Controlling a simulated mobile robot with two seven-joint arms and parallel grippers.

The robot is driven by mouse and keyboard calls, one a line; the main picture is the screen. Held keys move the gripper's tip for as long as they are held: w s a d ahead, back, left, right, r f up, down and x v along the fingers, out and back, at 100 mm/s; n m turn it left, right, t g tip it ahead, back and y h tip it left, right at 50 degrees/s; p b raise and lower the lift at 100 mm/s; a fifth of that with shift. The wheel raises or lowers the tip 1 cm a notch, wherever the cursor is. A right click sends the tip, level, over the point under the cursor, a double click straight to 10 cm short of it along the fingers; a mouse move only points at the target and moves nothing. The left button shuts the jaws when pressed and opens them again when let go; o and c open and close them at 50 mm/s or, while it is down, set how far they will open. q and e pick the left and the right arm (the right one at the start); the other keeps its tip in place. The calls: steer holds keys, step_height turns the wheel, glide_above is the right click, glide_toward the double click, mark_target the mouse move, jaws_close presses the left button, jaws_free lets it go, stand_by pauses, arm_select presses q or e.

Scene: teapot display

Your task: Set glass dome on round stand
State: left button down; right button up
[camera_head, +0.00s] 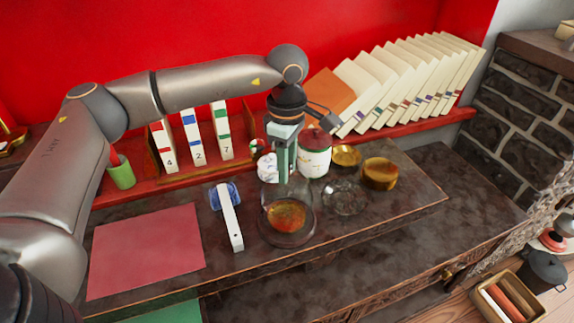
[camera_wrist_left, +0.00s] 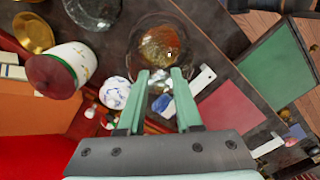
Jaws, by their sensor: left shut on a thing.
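The clear glass dome (camera_head: 300,197) hangs upright below my left gripper (camera_head: 287,180), whose pale green fingers point down and are shut on its top. An amber, round surface (camera_head: 286,214) shows through the glass, with a dark round rim (camera_head: 288,241) around it; this looks like the round stand. I cannot tell whether the dome's lower edge touches it. In the left wrist view, the green fingers (camera_wrist_left: 160,76) reach over the dome (camera_wrist_left: 185,48), with the amber surface (camera_wrist_left: 158,45) seen through it. My right gripper is not in view.
A white and red jar (camera_head: 314,160), a white patterned pot (camera_head: 267,168), a glass dish (camera_head: 345,198) and a brass tin (camera_head: 380,174) stand close behind and right.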

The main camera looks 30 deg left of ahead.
arm_select(q)
steer(key=shift+f+b, duration=0.45)
steer(key=shift+f, duration=0.1)
stand_by(0.4)
steer(key=c, duration=0.9)
jaws_free()
steer(key=shift+o, duration=0.2)
steer(key=shift+r+p, duration=2.05)
steer(key=shift+r, duration=0.9)
steer(key=shift+r+p, duration=0.6)
steer(key=shift+r, duration=1.95)
